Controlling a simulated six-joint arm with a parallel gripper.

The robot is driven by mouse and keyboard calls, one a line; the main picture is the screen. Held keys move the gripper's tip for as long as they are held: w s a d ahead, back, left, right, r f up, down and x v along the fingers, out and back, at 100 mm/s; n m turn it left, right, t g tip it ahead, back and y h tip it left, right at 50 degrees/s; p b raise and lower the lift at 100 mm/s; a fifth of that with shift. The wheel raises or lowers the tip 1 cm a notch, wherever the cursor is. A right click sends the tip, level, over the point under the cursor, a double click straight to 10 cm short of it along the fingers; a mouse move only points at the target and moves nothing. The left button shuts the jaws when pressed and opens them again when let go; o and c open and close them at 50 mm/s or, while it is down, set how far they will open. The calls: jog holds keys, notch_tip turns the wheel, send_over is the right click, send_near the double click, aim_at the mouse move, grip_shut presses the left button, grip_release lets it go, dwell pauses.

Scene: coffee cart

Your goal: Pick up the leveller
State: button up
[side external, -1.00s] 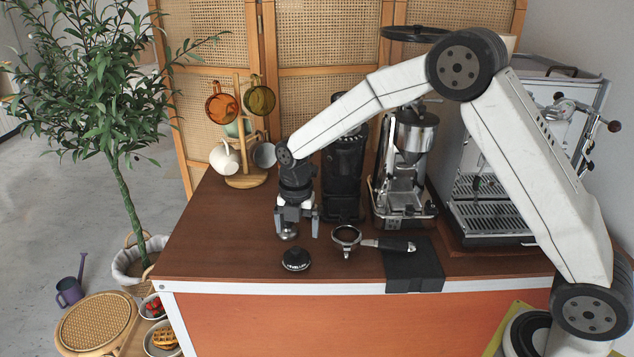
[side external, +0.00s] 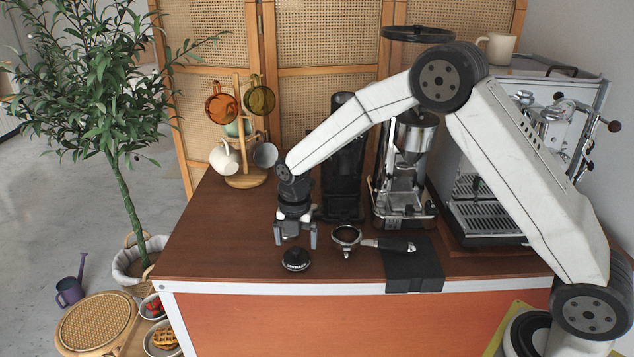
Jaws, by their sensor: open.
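The leveller (side external: 296,260), a small black round puck with pale lettering on its side, sits on the wooden counter near its front edge. My gripper (side external: 296,241) points down with its two grey fingers spread. It is empty, and in the picture its fingertips show just above and behind the leveller. I cannot tell the exact height or gap between them. The leveller's top edge is close to the fingers in view.
A portafilter (side external: 346,238) lies to the right of the leveller, its handle over a black mat (side external: 414,268). A grinder (side external: 405,180) and an espresso machine (side external: 490,205) stand behind and right. A mug tree (side external: 245,181) stands at back left. The counter's front left is clear.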

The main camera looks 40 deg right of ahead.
aim_at(296, 248)
jog(key=shift+w+f, duration=0.1)
jog(key=shift+f, duration=2.05)
jog(key=c, duration=1.2)
jog(key=shift+o, duration=0.2)
jog(key=shift+r, duration=0.15)
jog(key=shift+r, duration=0.5)
jog(key=s+d+r, duration=0.1)
jog(key=s+r, duration=1)
jog(key=s, duration=0.3)
jog(key=shift+r, duration=0.35)
